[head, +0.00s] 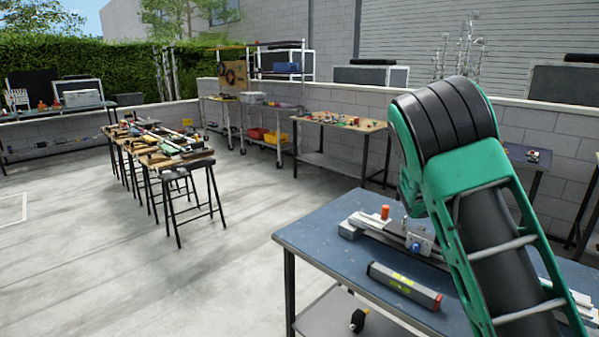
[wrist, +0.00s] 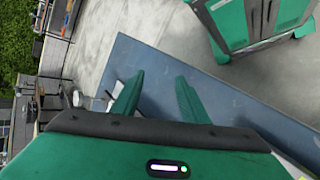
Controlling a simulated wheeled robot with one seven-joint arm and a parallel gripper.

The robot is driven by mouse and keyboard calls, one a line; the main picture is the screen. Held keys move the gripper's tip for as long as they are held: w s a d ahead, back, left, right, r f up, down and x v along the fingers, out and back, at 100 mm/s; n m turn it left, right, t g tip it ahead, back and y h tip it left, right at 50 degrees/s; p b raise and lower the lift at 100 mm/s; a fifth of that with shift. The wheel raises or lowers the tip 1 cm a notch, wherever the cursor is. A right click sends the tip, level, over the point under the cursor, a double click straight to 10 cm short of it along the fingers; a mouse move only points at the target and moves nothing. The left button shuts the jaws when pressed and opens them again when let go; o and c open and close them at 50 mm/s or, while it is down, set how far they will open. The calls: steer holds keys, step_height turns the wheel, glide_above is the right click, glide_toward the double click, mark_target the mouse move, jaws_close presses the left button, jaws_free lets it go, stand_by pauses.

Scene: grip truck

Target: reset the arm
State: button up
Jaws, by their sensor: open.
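My green and black arm rises at the right of the head view, in front of a blue-topped table (head: 310,240). My gripper (wrist: 156,85) shows in the wrist view with its two green fingers apart and nothing between them. It is over the blue tabletop, which also shows in the wrist view (wrist: 215,100). The gripper's fingers cannot be made out in the head view.
On the blue table lie a spirit level (head: 403,284) and a grey metal tool with an orange knob (head: 385,212). A cluttered long bench (head: 195,160) stands at the left. A wooden-topped table (head: 340,122) stands by the wall. Open concrete floor (head: 120,270) lies at the front left.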

steer(key=s+a+r+t+y, duration=0.2)
steer(key=s+t, duration=0.2)
steer(key=s, duration=0.6)
steer(key=s+a+r+t+y, duration=0.2)
steer(key=s+t+y, duration=0.1)
steer(key=s, duration=0.7)
steer(key=shift+s+r+t+y, duration=0.3)
steer(key=shift+s+r+t, duration=0.05)
steer(key=shift+t, duration=0.25)
steer(key=shift+w+f, duration=0.25)
steer(key=shift+w, duration=0.35)
steer(key=shift+c, duration=0.6)
